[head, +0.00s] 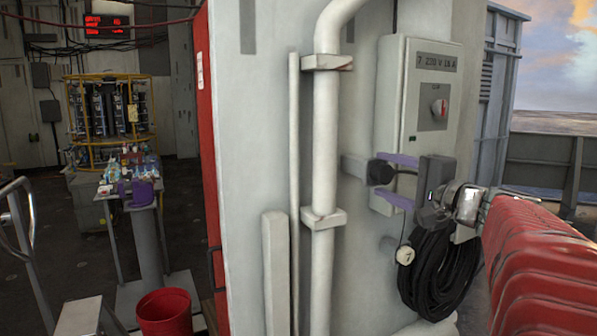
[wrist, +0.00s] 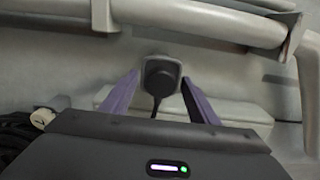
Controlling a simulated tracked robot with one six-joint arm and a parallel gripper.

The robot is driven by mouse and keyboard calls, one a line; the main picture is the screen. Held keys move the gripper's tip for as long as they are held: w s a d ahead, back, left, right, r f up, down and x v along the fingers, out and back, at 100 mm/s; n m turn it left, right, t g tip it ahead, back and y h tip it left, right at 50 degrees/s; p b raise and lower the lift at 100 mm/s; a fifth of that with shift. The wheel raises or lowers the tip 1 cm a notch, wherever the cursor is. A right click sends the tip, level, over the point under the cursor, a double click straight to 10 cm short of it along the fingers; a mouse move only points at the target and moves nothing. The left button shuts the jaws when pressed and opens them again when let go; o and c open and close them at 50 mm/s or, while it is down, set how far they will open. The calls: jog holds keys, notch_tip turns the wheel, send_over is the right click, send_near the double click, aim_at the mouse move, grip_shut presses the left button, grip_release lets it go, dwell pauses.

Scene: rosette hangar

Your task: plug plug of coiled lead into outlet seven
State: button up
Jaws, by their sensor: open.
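The black plug (head: 380,172) sits at the grey outlet (head: 353,166) on the wall, left of the grey box (head: 418,110) labelled "7 220 V 16 A". In the wrist view the plug (wrist: 160,76) is seated against the outlet's square face (wrist: 147,60), its cable running down toward me. My gripper (head: 392,178) has purple fingers, open, one above and one below the plug in the head view. In the wrist view the fingers (wrist: 160,88) stand on either side of the plug, with gaps. The black coiled lead (head: 440,275) hangs below, with a round tag "7" (head: 405,255).
A thick pale pipe (head: 327,130) with brackets runs up the wall left of the outlet. A red bucket (head: 165,312) stands on the floor at the lower left. A yellow-framed rack (head: 105,110) and a cluttered stand (head: 130,180) are farther back.

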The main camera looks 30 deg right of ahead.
aim_at(388, 175)
jog(key=shift+c, duration=0.2)
dwell(0.5)
grip_shut()
dwell(0.5)
jog(key=shift+s, duration=0.15)
jog(key=shift+s, duration=0.35)
jog(key=shift+s, duration=0.35)
jog(key=shift+s, duration=0.35)
jog(key=shift+s, duration=0.35)
jog(key=shift+s, duration=0.35)
